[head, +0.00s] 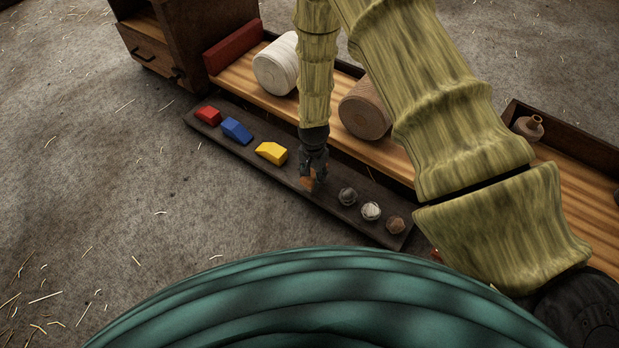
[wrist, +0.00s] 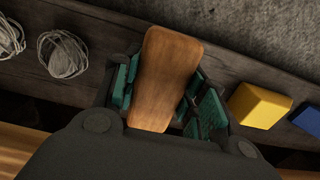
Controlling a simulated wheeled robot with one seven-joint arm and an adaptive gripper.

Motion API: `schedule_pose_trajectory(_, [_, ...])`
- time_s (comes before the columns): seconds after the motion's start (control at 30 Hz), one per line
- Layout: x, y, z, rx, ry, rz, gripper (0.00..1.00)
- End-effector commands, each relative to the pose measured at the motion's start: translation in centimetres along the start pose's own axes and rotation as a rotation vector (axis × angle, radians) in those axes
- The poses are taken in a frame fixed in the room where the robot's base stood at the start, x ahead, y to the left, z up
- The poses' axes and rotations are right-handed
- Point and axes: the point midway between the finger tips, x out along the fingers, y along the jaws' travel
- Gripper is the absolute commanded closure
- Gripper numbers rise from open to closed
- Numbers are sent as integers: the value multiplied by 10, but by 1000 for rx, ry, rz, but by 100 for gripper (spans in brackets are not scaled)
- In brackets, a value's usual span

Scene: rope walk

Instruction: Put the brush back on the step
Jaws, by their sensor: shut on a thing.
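My gripper (head: 313,172) is shut on the brush (head: 307,184), a brown wooden block-like piece. In the wrist view the brush (wrist: 166,78) shows as a long, rounded wooden face between the green finger pads (wrist: 165,100). The step (head: 331,190) is a long, low dark plank in front of the bench. My gripper points down over its middle, in the gap between the yellow block (head: 271,153) and a dark ball of twine (head: 348,196). I cannot tell whether the brush touches the step. Its underside is hidden.
On the step, red (head: 208,114) and blue (head: 237,130) blocks lie left; white (head: 371,211) and brown (head: 396,224) twine balls lie right. Behind, the wooden bench (head: 245,85) holds a white spool (head: 276,66) and a brown spool (head: 365,108). Open floor lies in front, left.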

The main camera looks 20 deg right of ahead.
Motion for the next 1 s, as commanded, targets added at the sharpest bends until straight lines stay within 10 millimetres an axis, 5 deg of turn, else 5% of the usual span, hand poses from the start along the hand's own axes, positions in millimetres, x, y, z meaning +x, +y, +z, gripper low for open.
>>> schedule_pose_trajectory(0.4, [5,-25,-18,-2,1,-1,89])
schedule_pose_trajectory(0.67, [36,-24,-17,0,0,0,89])
schedule_pose_trajectory(1.0, [37,-24,-16,-1,0,0,89])
